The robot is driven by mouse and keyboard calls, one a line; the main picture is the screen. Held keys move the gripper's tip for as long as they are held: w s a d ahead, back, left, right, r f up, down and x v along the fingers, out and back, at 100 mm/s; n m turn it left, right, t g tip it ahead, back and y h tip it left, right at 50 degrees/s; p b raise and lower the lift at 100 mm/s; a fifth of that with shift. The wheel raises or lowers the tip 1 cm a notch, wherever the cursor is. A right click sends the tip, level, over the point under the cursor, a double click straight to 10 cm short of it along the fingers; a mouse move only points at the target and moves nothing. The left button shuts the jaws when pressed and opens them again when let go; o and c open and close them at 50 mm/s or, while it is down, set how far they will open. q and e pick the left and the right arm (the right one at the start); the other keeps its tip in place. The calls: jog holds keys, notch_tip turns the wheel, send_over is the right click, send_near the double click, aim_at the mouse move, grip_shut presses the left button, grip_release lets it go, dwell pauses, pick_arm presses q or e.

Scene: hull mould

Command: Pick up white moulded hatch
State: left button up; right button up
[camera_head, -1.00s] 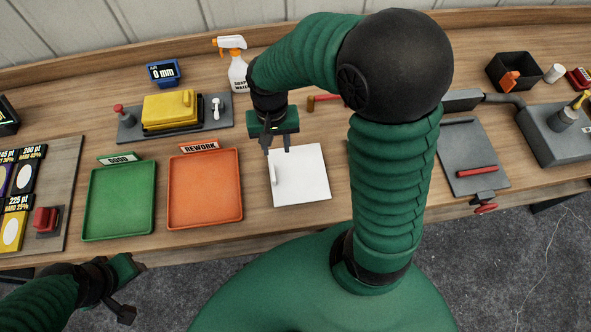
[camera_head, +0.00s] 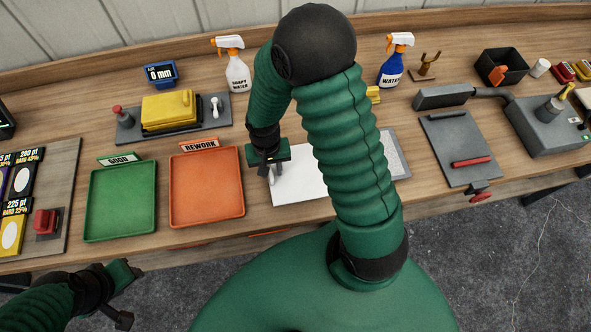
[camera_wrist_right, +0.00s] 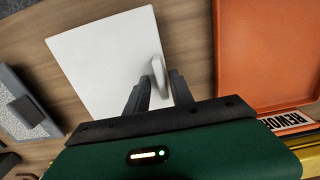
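The white moulded hatch (camera_head: 300,184) is a flat white panel with a raised white handle near its left edge, lying on the bench right of the orange tray. In the right wrist view the hatch (camera_wrist_right: 108,58) fills the upper middle, with its handle (camera_wrist_right: 157,68) near the right edge. My right gripper (camera_head: 269,174) is over the hatch's left edge at the handle. In the wrist view its fingers (camera_wrist_right: 157,88) are apart, one on each side of the handle, with slight gaps showing. My left gripper (camera_head: 122,292) is off the bench's front edge at lower left; its fingers are unclear.
The orange REWORK tray (camera_head: 240,212) stands just left of the hatch, with the green GOOD tray (camera_head: 93,232) beyond it. A grey speckled plate (camera_head: 397,155) lies to the right, partly behind my right arm. Spray bottles (camera_head: 238,75) stand at the back.

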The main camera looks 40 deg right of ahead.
jog(key=shift+w+a, duration=0.1)
jog(key=shift+c, duration=2.2)
jog(key=shift+d, duration=0.4)
grip_shut()
jog(key=shift+d+f, duration=0.1)
jog(key=shift+d, duration=0.35)
pick_arm(q)
jog(key=shift+d, duration=0.2)
pick_arm(e)
jog(key=shift+a, duration=0.45)
pick_arm(q)
jog(key=shift+d, duration=0.15)
pick_arm(e)
jog(key=shift+d, duration=0.15)
